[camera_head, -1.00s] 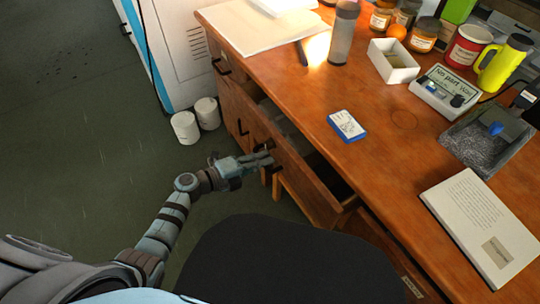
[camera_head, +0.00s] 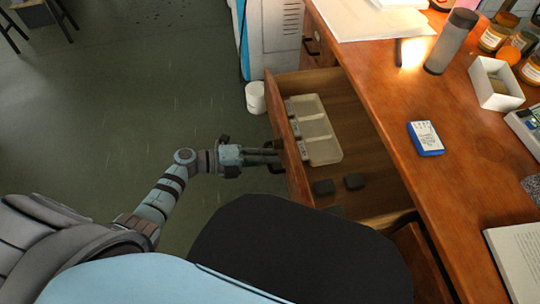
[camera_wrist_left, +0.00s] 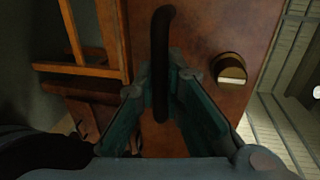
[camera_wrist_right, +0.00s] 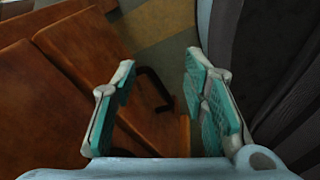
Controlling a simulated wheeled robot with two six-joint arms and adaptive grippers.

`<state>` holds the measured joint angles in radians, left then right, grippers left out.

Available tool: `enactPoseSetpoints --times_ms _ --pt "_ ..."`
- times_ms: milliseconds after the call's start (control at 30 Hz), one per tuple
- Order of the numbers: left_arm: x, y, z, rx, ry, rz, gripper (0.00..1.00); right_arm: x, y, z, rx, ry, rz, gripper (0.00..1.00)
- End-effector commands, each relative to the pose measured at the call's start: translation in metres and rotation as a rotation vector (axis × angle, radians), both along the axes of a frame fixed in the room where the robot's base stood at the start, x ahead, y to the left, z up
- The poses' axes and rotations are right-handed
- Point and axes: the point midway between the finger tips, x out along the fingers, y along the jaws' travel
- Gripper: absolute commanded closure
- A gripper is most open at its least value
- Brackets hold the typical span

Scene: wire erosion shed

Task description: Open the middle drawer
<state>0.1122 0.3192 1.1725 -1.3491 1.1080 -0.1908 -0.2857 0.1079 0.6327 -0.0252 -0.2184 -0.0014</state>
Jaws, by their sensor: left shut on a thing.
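The middle drawer (camera_head: 296,178) of the wooden desk stands well open in the head view, its inside showing. My left gripper (camera_head: 278,158) is at the drawer's front. In the left wrist view its fingers (camera_wrist_left: 161,95) are shut on the dark bar handle (camera_wrist_left: 162,45) of the drawer front. My right gripper (camera_wrist_right: 158,75) is open and empty in the right wrist view. A dark handle on a wooden front (camera_wrist_right: 152,88) shows behind its fingers, apart from them as far as I can tell. The right gripper is not in the head view.
A pale compartment tray (camera_head: 320,140) and several dark blocks (camera_head: 355,181) lie in the drawer. A black seat (camera_head: 290,250) is in front.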

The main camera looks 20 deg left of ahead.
Motion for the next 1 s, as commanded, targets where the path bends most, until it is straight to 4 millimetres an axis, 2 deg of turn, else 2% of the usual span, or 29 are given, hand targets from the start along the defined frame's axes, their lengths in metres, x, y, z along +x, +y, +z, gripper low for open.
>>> enactPoseSetpoints --times_ms 267,300,400,767,867,1000 --pt "0.001 0.002 0.001 0.002 -0.003 0.004 1.00 -0.008 -0.001 0.000 -0.002 0.012 0.001 0.60" --pt "0.001 0.002 0.001 0.002 -0.003 0.005 0.84 -0.009 -0.002 0.000 -0.002 0.013 0.000 0.60" --pt "0.001 0.002 0.001 0.001 -0.002 0.005 0.69 -0.009 -0.002 0.000 -0.003 0.013 0.000 0.60" --pt "-0.003 0.006 0.001 0.000 -0.001 0.004 0.69 0.000 -0.005 0.001 -0.006 0.000 0.001 0.60" --pt "-0.012 0.021 0.004 0.004 0.000 0.004 0.69 -0.001 -0.004 0.000 -0.005 0.002 0.001 0.60" --pt "-0.032 0.054 0.013 0.006 0.001 0.002 0.69 -0.002 -0.003 0.000 -0.004 0.004 0.001 0.60"
